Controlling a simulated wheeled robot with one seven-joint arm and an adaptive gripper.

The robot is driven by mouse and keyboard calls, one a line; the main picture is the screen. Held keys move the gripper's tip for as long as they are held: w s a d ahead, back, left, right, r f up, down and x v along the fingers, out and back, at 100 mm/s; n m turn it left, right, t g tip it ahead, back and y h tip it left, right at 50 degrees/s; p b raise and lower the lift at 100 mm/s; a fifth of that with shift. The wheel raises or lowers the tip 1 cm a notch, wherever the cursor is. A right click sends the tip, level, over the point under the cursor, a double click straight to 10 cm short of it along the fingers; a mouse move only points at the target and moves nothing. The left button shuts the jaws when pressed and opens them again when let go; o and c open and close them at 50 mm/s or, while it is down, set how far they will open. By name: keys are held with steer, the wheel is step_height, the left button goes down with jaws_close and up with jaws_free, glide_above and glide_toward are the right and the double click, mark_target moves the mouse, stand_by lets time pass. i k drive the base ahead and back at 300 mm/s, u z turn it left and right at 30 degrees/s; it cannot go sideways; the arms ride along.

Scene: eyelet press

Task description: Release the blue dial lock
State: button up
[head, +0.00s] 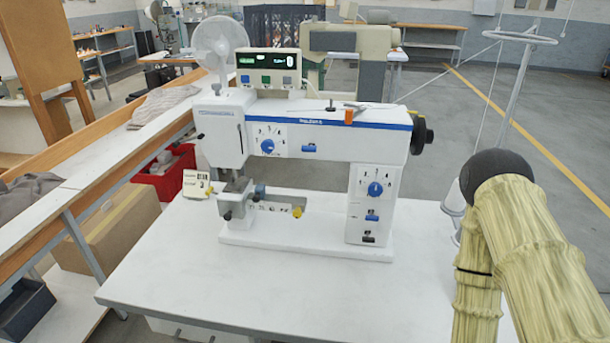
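A white eyelet press shaped like a sewing machine (315,118) stands on a white table. One blue dial (267,146) is on the left of its upper arm, with a small blue lever (309,148) to its right. A second blue dial (375,189) is on the right column, with a blue switch (372,218) and a dark switch (368,239) below it. I cannot tell which of these blue parts is the dial lock, or whether it is locked. My gripper is out of view; only my sleeved arm shows at the right edge.
The white table (180,270) is clear in front of the press. A black handwheel (422,135) sticks out at the press's right. A thread stand (515,75) rises behind my arm. A wooden-edged bench (95,195) runs along the left, with a red bin (165,172) beside it.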

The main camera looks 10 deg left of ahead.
mark_target(370, 217)
steer(key=u, duration=1.2)
steer(key=k, duration=0.35)
steer(key=z, duration=0.15)
